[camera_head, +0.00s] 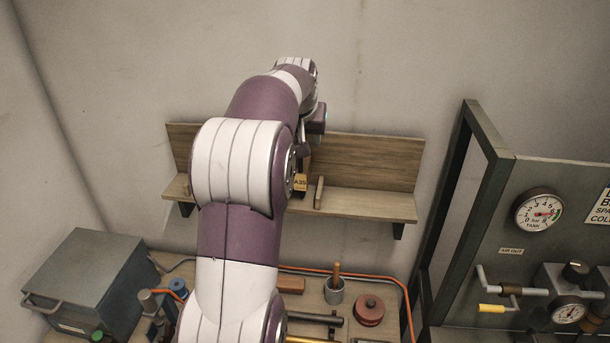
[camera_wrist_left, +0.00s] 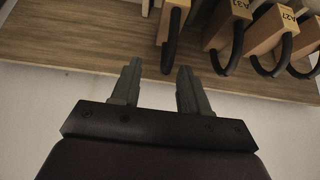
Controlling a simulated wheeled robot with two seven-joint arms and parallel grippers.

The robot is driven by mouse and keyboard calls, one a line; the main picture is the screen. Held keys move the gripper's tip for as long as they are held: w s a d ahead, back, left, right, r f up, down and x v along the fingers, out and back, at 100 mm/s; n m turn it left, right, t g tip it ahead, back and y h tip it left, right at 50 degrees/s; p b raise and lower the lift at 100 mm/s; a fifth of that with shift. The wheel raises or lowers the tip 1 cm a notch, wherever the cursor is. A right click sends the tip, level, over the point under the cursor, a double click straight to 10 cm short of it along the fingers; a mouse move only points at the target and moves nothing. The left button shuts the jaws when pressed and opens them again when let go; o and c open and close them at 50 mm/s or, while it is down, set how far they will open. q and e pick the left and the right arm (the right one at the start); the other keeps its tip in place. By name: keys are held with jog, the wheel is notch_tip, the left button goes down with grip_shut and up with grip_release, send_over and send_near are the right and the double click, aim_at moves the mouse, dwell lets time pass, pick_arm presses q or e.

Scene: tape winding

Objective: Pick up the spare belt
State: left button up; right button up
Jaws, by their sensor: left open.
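In the left wrist view, several black belts hang as loops on wooden blocks with yellow tags. One belt (camera_wrist_left: 171,45) is nearest my left gripper (camera_wrist_left: 159,70); its tag is cut off. The belt on the block tagged A31 (camera_wrist_left: 229,50) and the one tagged A27 (camera_wrist_left: 285,58) are to its right. Which one is the spare belt I cannot tell. My left gripper is open, with nothing between its fingers, which point toward the shelf edge. In the head view a tag reading A35 (camera_head: 300,182) shows beside my arm; my arm hides the belts. My right gripper is out of view.
The wooden shelf (camera_head: 375,203) is fixed to the wall, with an upright wooden piece (camera_head: 319,192) on it. Below are a grey box (camera_head: 85,275), a cup (camera_head: 334,290) and a red round part (camera_head: 369,309). A gauge panel (camera_head: 560,255) stands at right. The shelf's right end is clear.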

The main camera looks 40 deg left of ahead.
aim_at(303, 169)
pick_arm(q)
jog(key=w+a+f, duration=0.1)
jog(key=w+a+f+p, duration=0.1)
jog(key=f, duration=0.1)
jog(key=a+f+p, duration=0.1)
jog(key=shift+w+f, duration=0.2)
jog(key=shift+w, duration=0.2)
jog(key=shift+w+a+f, duration=0.1)
jog(key=shift+a+f, duration=0.05)
jog(key=shift+f, duration=0.1)
jog(key=shift+s+d+r, duration=0.2)
jog(key=shift+d, duration=0.2)
jog(key=shift+c, duration=0.3)
jog(key=shift+s+d+r, duration=0.1)
jog(key=shift+d, duration=0.15)
grip_shut()
jog(key=shift+a, duration=0.3)
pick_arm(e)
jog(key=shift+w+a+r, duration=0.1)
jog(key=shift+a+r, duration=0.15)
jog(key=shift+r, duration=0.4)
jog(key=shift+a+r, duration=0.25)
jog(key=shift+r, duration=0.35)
